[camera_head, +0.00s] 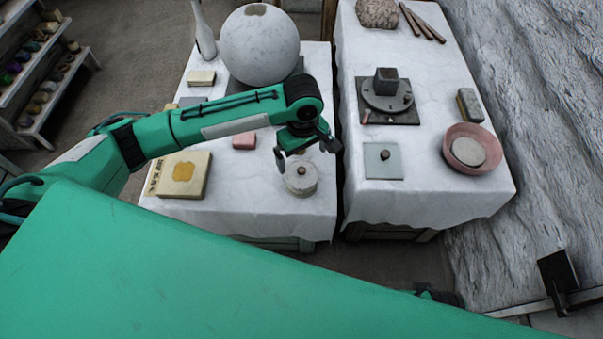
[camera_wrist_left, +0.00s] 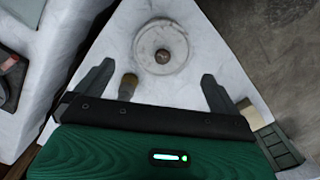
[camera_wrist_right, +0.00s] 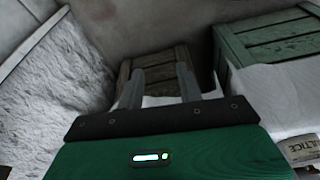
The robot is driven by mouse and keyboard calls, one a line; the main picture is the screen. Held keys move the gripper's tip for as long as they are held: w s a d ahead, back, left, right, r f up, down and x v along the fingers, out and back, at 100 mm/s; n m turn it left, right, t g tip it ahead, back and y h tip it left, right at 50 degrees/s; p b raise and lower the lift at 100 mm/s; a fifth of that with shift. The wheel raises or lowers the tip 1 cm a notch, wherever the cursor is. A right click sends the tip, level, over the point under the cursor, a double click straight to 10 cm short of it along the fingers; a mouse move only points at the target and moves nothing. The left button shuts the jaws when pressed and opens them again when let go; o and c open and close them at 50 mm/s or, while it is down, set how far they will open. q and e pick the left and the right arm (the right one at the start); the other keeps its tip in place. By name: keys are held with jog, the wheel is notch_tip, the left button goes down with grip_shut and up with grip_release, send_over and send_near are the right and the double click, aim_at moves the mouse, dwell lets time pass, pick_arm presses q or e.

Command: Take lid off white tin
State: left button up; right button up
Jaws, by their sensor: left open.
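The white tin (camera_head: 301,183) stands near the front right corner of the left table. Its round lid (camera_wrist_left: 150,42) is on it, with a dark knob (camera_wrist_left: 162,56) in the middle. My left gripper (camera_head: 307,158) is open above the tin, fingers pointing down. In the left wrist view my left gripper (camera_wrist_left: 157,73) is empty, and the tin lies just beyond its fingertips. My right gripper (camera_wrist_right: 160,70) has its fingers apart with nothing between them, away from the tin. The head view shows little of it.
A yellow-patched box (camera_head: 183,175), a pink block (camera_head: 244,141) and a large plaster sphere (camera_head: 259,45) share the left table. A brush (camera_wrist_left: 128,86) is close to one left finger. The right table holds a grey-green square with a knob (camera_head: 383,172) and a pink bowl (camera_head: 450,160).

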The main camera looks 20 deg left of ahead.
aim_at(302, 170)
pick_arm(q)
jog(key=shift+s+f+b, duration=0.15)
jog(key=shift+f+b, duration=0.15)
jog(key=shift+f, duration=1.3)
jog(key=shift+s+f+b, duration=0.1)
jog(key=shift+f+b, duration=0.15)
jog(key=shift+f, duration=1.3)
pick_arm(e)
notch_tip(302, 170, up, 3)
jog(key=shift+f, duration=0.1)
pick_arm(q)
jog(key=shift+c, duration=0.4)
jog(key=c, duration=0.7)
pick_arm(e)
jog(key=shift+d, duration=0.1)
